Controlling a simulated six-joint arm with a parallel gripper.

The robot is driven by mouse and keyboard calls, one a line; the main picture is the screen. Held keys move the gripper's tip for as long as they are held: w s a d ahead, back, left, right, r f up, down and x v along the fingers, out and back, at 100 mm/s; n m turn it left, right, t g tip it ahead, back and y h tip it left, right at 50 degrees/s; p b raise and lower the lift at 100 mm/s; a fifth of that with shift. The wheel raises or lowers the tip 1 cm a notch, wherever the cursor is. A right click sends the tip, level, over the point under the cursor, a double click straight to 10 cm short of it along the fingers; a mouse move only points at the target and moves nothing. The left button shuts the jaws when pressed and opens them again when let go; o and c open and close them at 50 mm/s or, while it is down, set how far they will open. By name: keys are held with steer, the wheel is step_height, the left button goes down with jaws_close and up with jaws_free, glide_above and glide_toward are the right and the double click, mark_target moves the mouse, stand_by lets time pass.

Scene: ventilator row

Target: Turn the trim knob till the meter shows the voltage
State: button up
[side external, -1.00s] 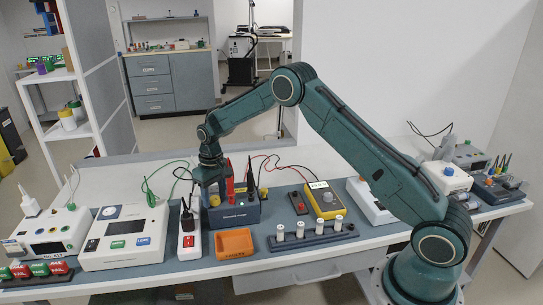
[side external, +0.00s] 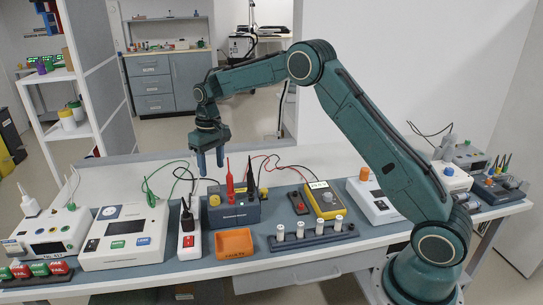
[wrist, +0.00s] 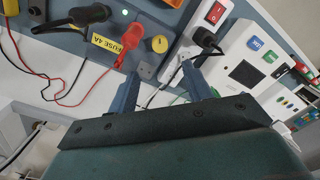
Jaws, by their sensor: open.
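The yellow meter (side external: 325,198) lies on the mat right of the dark blue box; its lit display is too small to read. The blue box (side external: 236,213) has a red and a black plug standing in its top. A round yellow knob (wrist: 160,44) sits near the box's end in the wrist view, probably the trim knob; it also shows at the box's left end in the side view (side external: 214,200). My gripper (side external: 211,166) is open and empty, pointing down above and behind that end. Its fingers show apart in the wrist view (wrist: 160,75), clear of the knob.
A white power strip (side external: 190,240) with a red switch stands left of the box. An orange tray (side external: 234,243) lies in front. A rack (side external: 312,237) with several white pieces is front right. Red and black leads (wrist: 68,82) loop beside the box.

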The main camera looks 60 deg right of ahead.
steer(key=shift+r, duration=1.5)
steer(key=s+a+r+t, duration=0.1)
steer(key=s+a+r, duration=0.1)
steer(key=s+r, duration=0.65)
steer(key=s+a+r+t, duration=0.2)
steer(key=s+r, duration=0.5)
steer(key=s, duration=0.2)
steer(key=s+f+t, duration=0.2)
steer(key=s+f, duration=0.1)
steer(key=s, duration=1.9)
steer(key=shift+a+n+t+h, duration=0.3)
steer(key=shift+a+n, duration=0.1)
steer(key=shift+a, duration=0.05)
